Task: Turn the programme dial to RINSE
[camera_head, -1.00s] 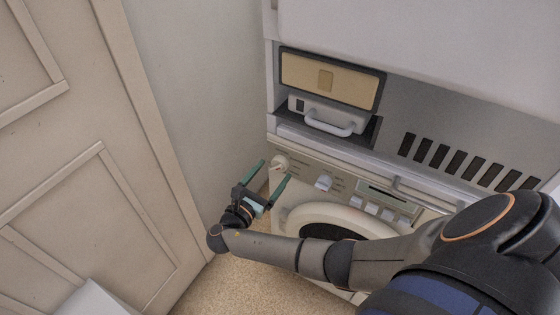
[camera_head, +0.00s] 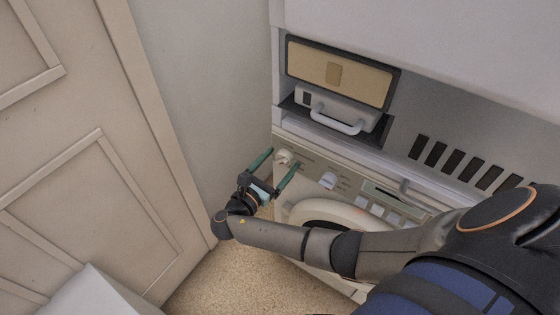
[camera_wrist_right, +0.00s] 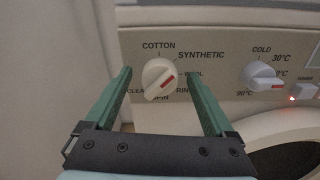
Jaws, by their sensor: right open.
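The programme dial (camera_head: 284,157) is a round white knob at the left end of the washing machine's control panel. In the right wrist view the dial (camera_wrist_right: 157,73) has a red mark slanting toward the upper right, roughly toward WOOL. COTTON, SYNTHETIC and WOOL labels show around it; RINSE, SPIN and another label at lower left are partly hidden. My right gripper (camera_head: 283,159) is open, its two green fingers on either side of the dial. In the right wrist view there is a gap between each finger and the knob. My left gripper is not in view.
A temperature knob (camera_wrist_right: 264,77) sits right of the dial, with buttons (camera_head: 377,211) further along. The round door (camera_head: 325,213) is below. A case with a handle (camera_head: 335,122) stands in the recess above. A wall (camera_head: 200,80) is close on the left.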

